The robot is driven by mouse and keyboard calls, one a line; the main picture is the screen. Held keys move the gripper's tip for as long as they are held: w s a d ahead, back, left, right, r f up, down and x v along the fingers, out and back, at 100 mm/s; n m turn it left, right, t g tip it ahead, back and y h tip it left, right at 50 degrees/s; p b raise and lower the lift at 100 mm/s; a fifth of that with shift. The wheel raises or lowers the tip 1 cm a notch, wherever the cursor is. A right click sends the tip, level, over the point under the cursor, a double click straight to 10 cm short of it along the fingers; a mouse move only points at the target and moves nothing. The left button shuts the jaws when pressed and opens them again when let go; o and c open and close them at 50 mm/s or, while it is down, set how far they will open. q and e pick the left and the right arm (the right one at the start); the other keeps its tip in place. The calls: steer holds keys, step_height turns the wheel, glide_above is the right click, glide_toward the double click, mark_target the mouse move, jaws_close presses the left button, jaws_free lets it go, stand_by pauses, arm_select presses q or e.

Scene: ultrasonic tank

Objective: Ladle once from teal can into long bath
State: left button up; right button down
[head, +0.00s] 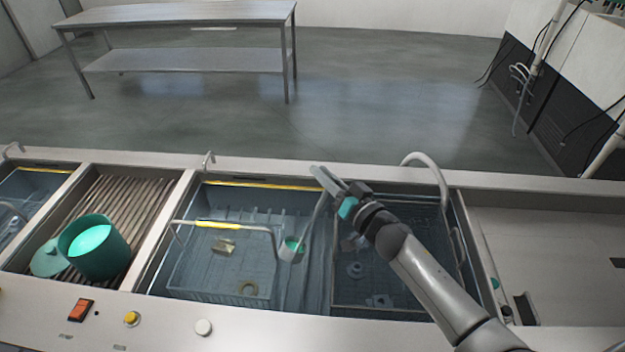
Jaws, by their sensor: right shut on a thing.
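The teal can (103,258) stands open on the slatted rack at the left, with bright teal liquid inside. Its teal lid (47,259) is beside it on the left. The long bath (313,268) is in the middle, holding water and baskets. My right gripper (333,186) is shut on the handle of a ladle (288,254) above the bath. The ladle's cup hangs down to the left of the gripper, with teal liquid showing in it. I cannot tell whether the cup touches the water. My left gripper is not in view.
A wire basket with a yellow handle grip (218,225) sits in the bath's left part, close to the ladle cup. Another basket (385,311) is under my right arm. A curved pipe (433,166) rises at the back right. A clear steel top (550,250) lies right.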

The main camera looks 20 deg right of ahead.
steer(key=w+d+f+m+b, duration=0.1)
steer(key=d+f+m+b, duration=0.4)
steer(key=f, duration=0.5)
steer(key=w+d+f+m+b, duration=0.2)
steer(key=d+f+m+b, duration=0.4)
steer(key=f+m+b, duration=0.3)
steer(key=shift+w+f+b, duration=0.25)
steer(key=shift+f+b, duration=0.15)
steer(key=shift+b, duration=0.5)
